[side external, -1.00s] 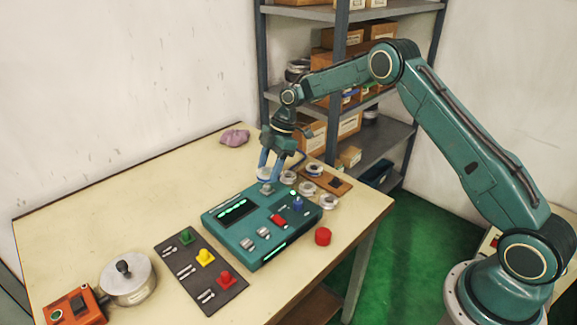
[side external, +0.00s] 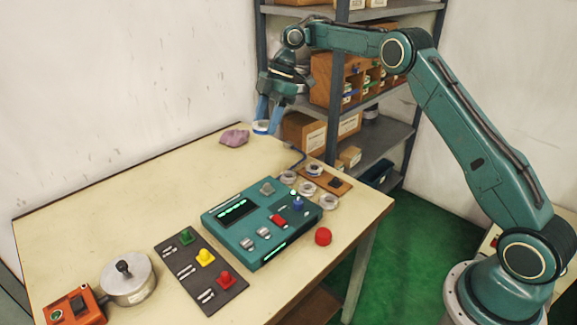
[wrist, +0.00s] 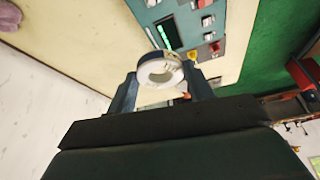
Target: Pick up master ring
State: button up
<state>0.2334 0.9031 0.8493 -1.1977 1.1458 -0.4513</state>
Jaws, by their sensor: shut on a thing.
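My gripper (side external: 264,124) is shut on a pale metal ring with a blue band (side external: 261,127), held in the air above the back part of the table. The ring also shows between the two fingers in the wrist view (wrist: 160,72). Its hole is visible, with small dark marks on its rim that I cannot read. The teal measuring device (side external: 262,224) stands on the table below and in front, with a lit green display.
Several other rings (side external: 329,202) lie right of the device, near a wooden board (side external: 334,184). A purple cloth (side external: 234,138) lies at the back. A red button (side external: 323,236), a panel of coloured buttons (side external: 201,272) and a metal pot (side external: 128,279) stand around. Shelving (side external: 342,130) rises behind.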

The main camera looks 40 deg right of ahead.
jog(key=shift+r, duration=0.2)
dwell(0.6)
jog(key=s+d+f, duration=0.3)
jog(key=d+f, duration=0.2)
jog(key=d, duration=0.1)
jog(key=s+d+f, duration=0.3)
jog(key=d+f, duration=0.2)
jog(key=d, duration=0.2)
jog(key=s+d+f, duration=0.3)
jog(key=d+f, duration=0.3)
jog(key=d, duration=0.1)
jog(key=shift+s+d, duration=0.2)
jog(key=shift+s, duration=0.2)
jog(key=shift+f, duration=0.15)
jog(key=shift+f, duration=1.8)
jog(key=shift+f, duration=1.7)
dwell(1.1)
